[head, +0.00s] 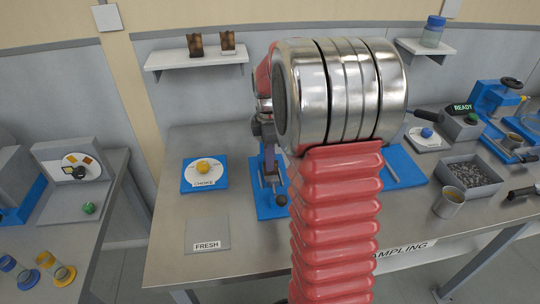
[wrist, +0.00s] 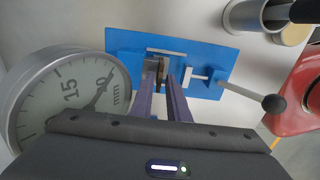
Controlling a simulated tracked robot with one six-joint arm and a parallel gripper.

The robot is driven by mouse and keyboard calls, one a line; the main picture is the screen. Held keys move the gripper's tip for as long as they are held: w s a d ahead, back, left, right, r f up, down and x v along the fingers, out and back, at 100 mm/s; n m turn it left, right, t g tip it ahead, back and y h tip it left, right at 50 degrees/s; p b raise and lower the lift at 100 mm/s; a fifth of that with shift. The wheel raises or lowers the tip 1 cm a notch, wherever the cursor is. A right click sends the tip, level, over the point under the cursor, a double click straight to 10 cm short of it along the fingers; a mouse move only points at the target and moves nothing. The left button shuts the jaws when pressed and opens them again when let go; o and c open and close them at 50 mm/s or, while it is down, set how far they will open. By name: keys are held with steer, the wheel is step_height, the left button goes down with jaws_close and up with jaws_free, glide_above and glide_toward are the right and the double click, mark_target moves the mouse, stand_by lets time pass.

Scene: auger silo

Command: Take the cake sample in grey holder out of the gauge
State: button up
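The gauge stands on a blue base plate, which shows in the wrist view (wrist: 125,42) and, partly hidden by my arm, in the head view (head: 267,206). Its round white dial (wrist: 68,95), marked in mm, is at the left of the wrist view. A thin brown cake sample (wrist: 160,70) stands edge-on over the plate; its grey holder is hard to tell apart. My gripper (wrist: 161,85) points down at it, with two purple-grey fingers apart, one either side. I see no clear contact. A lever with a black ball knob (wrist: 274,103) is on the right.
My red arm hides much of the bench in the head view. A white dish on a blue pad (head: 203,172) and a FRESH plate (head: 207,233) lie to the left. A grey tray of dark pellets (head: 470,175) and a metal cup (head: 449,204) stand right.

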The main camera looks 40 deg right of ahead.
steer(key=shift+c, duration=0.2)
jaws_close()
steer(key=shift+s+a, duration=0.3)
steer(key=shift+s, duration=0.25)
stand_by(0.7)
steer(key=shift+r, duration=0.15)
step_height(320, 180, up, 9)
stand_by(1.5)
steer(key=shift+w+a, duration=0.1)
